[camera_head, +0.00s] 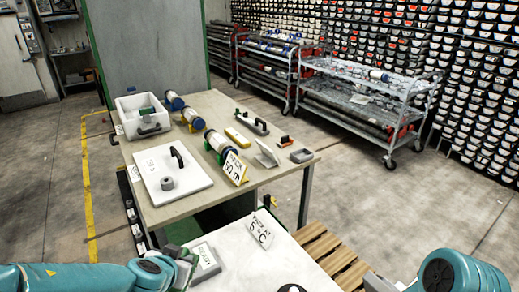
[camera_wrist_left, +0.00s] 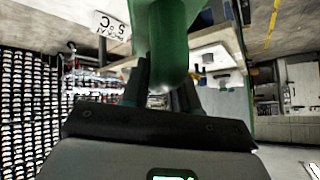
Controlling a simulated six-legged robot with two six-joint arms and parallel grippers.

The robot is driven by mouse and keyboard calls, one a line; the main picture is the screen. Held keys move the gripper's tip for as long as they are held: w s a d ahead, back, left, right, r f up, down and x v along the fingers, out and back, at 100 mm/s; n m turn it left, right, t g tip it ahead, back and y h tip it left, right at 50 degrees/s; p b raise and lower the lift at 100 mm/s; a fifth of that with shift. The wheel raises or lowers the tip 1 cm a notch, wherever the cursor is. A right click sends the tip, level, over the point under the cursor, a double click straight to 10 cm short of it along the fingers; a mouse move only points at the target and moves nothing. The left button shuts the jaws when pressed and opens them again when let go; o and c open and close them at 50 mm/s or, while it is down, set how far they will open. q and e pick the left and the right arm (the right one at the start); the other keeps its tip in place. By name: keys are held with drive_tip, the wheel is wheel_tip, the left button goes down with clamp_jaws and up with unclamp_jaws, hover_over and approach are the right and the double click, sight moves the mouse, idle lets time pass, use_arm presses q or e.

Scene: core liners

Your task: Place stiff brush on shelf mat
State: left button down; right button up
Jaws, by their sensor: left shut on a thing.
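My left gripper (camera_head: 183,257) is at the bottom of the head view, beside the left edge of the white near surface. It is shut on a green thing (camera_wrist_left: 172,45), seen between its fingers in the left wrist view. This looks like a handle, probably the stiff brush's; its bristles cannot be made out. A pale grey mat-like plate with lettering (camera_head: 205,262) lies next to the gripper; I cannot tell whether it is the shelf mat. My right arm enters at the lower right, its fingertips out of view.
The brown table (camera_head: 225,105) holds a white bin (camera_head: 141,114), a white board with a black handle (camera_head: 172,173), capped tubes and a "50 m" card (camera_head: 234,169). A sign (camera_head: 261,231) stands on the near white surface (camera_head: 285,265). A wooden pallet (camera_head: 335,250) lies right.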

use_arm(q)
drive_tip(key=shift+s+d+f+m, duration=0.1)
drive_tip(key=shift+d+m, duration=0.3)
drive_tip(key=w+d+f+m+g+h+b, duration=0.1)
drive_tip(key=w+d+m+h, duration=0.2)
drive_tip(key=d, duration=0.5)
drive_tip(key=w+d+f+m+g+h+b, duration=0.1)
drive_tip(key=w+d+m+g+h, duration=0.1)
drive_tip(key=d+m+h, duration=0.4)
drive_tip(key=f+b, duration=0.6)
drive_tip(key=f+y+b, duration=0.1)
drive_tip(key=f+b, duration=0.6)
drive_tip(key=d+f+y+b, duration=0.1)
drive_tip(key=f+b, duration=0.5)
drive_tip(key=shift+s+d+f+n+b, duration=0.1)
drive_tip(key=shift+s+f+n+b, duration=0.1)
drive_tip(key=shift+s+n+b, duration=0.15)
drive_tip(key=shift+w+f, duration=0.1)
drive_tip(key=shift+f, duration=0.1)
drive_tip(key=shift+r, duration=0.25)
drive_tip(key=shift+f, duration=0.2)
drive_tip(key=c, duration=0.8)
unclamp_jaws()
drive_tip(key=shift+c, duration=0.2)
